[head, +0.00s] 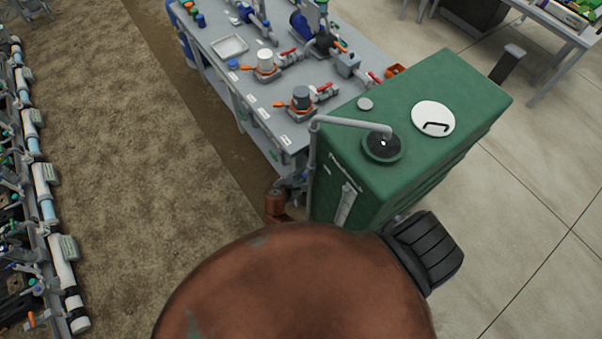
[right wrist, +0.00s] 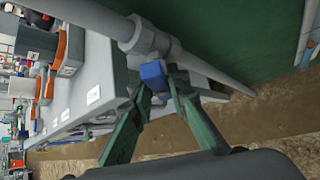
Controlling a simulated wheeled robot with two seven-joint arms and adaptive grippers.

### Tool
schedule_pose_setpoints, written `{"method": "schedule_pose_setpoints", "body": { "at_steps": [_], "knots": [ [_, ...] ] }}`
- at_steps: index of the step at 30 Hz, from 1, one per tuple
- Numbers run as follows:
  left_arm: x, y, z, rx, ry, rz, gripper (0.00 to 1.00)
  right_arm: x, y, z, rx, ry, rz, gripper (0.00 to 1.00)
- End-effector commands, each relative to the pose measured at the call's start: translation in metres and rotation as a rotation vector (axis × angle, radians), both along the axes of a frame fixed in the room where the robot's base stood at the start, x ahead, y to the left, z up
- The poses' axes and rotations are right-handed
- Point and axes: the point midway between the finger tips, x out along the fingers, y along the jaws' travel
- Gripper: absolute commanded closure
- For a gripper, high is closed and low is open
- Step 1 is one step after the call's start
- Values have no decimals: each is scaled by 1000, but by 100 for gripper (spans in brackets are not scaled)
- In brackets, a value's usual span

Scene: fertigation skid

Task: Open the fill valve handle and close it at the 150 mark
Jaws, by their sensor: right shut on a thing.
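The green tank (head: 440,95) stands at centre right in the head view. A grey fill pipe (head: 350,122) rises along its near left side and bends over into a dark round opening on top. A pale level gauge strip (head: 346,204) is on the tank's side; its marks and level are too small to read. In the right wrist view, the blue valve handle (right wrist: 153,74) sits below a grey pipe fitting (right wrist: 148,38). My right gripper (right wrist: 158,88) is shut on this handle; its green fingers lie either side. In the head view the right gripper (head: 295,187) is small, beside the pipe's lower part.
A grey bench (head: 285,70) with pumps, orange-handled valves and containers stands left of the tank. A white lid (head: 433,118) is on the tank top. A rack of pipes (head: 45,190) runs along the left edge. Bare floor lies between rack and bench.

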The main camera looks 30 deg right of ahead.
Motion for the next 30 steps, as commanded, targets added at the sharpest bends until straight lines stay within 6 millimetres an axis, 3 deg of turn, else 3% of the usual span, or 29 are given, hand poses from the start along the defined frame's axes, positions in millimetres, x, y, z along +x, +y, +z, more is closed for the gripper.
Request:
{"method": "schedule_pose_setpoints", "body": {
  "at_steps": [16, 17, 21, 23, 30],
  "knots": [
    [0, 0, 4, 0, 0, 0, 65, -1, 0, -1, 0, 26, -1, 100],
    [0, 0, 4, 0, 0, 0, 65, -1, 0, -1, 0, 26, -1, 83],
    [0, 0, 4, 0, 0, 0, 65, 0, 0, -1, -1, 25, -1, 74],
    [0, 0, 4, 0, 0, 0, 65, 0, 0, -1, -2, 25, -1, 70],
    [-1, 1, 4, 1, 1, 0, 65, 0, 0, 0, -1, 23, -1, 70]
  ]
}}
